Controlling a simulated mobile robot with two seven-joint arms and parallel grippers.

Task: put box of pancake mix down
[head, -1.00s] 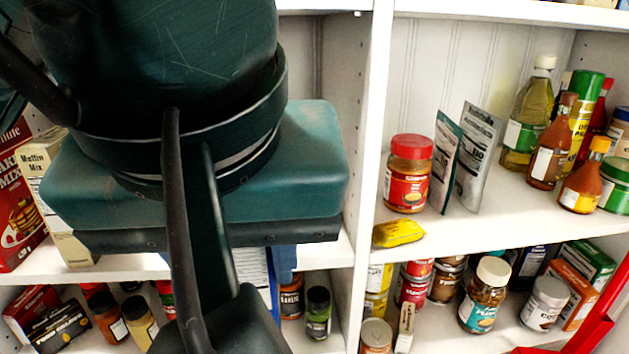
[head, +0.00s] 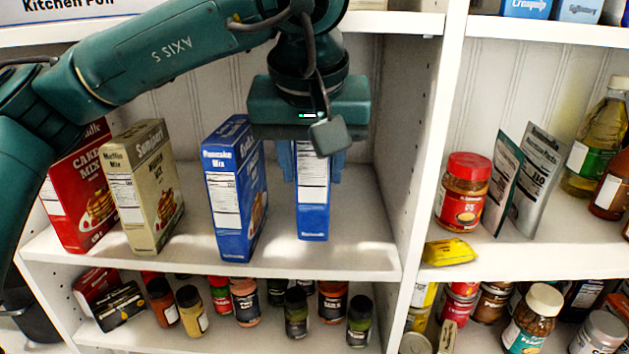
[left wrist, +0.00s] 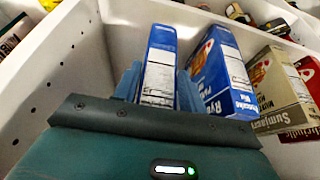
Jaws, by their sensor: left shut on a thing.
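My left gripper (head: 313,172) points down into the upper left shelf bay and is shut on a narrow blue box of pancake mix (head: 313,215). The held box is upright, its white label panel facing out. Its bottom is at or just above the shelf board; I cannot tell whether it touches. In the left wrist view the blue fingers (left wrist: 158,88) flank this box (left wrist: 160,50). A second blue box, marked Pancake Mix (head: 235,190), stands just left of it with a small gap; it also shows in the left wrist view (left wrist: 222,75). My right gripper is not visible.
A muffin mix box (head: 150,190) and a red cake mix box (head: 82,195) stand farther left on the shelf board (head: 365,250). Bare board lies right of the held box, up to the white divider (head: 425,180). Jars (head: 245,302) fill the shelf below.

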